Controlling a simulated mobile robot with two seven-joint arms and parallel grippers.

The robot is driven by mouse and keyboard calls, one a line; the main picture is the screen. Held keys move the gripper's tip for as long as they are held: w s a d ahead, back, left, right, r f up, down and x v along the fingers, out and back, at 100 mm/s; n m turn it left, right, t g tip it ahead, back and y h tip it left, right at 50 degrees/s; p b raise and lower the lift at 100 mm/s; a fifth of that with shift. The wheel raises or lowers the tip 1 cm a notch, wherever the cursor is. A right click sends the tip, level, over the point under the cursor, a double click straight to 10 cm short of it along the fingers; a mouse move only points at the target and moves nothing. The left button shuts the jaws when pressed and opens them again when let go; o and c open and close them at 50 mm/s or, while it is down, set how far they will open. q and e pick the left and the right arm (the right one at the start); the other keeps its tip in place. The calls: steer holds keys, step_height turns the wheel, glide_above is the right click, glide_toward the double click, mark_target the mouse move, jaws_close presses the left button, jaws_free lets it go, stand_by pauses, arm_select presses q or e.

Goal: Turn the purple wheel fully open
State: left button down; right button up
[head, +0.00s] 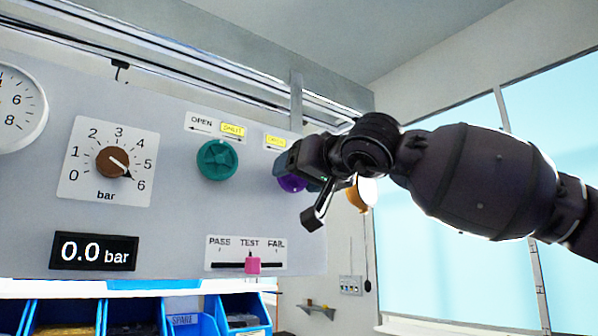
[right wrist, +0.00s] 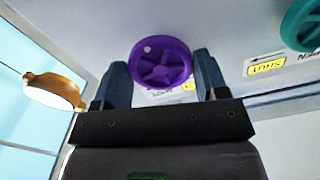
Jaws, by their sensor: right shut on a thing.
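The purple wheel (head: 291,184) is on the right part of the grey panel, mostly hidden behind my right gripper (head: 287,171) in the head view. In the right wrist view the purple wheel (right wrist: 161,62) shows its round rim, spokes and a small pale dot at upper left. The two fingers of my right gripper (right wrist: 161,67) stand on either side of it, shut on its rim. A label with a yellow part sits by the wheel, partly covered. My left gripper is not in view.
A teal wheel (head: 217,160) is left of the purple one, with a yellow SHUT label above. A brown knob (head: 112,162), a 0.0 bar display (head: 94,251) and a pink slider (head: 252,265) are on the panel. An orange-rimmed lamp (right wrist: 52,91) hangs nearby. Blue bins (head: 190,323) stand below.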

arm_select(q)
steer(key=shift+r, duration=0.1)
arm_select(e)
steer(key=shift+f+n, duration=0.1)
steer(key=shift+n, duration=0.2)
steer(key=o, duration=0.9)
arm_select(q)
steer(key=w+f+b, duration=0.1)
steer(key=b, duration=0.2)
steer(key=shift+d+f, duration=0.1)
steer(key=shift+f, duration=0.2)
arm_select(e)
steer(key=v, duration=1)
steer(key=shift+s+d, duration=0.2)
steer(key=shift+s, duration=0.15)
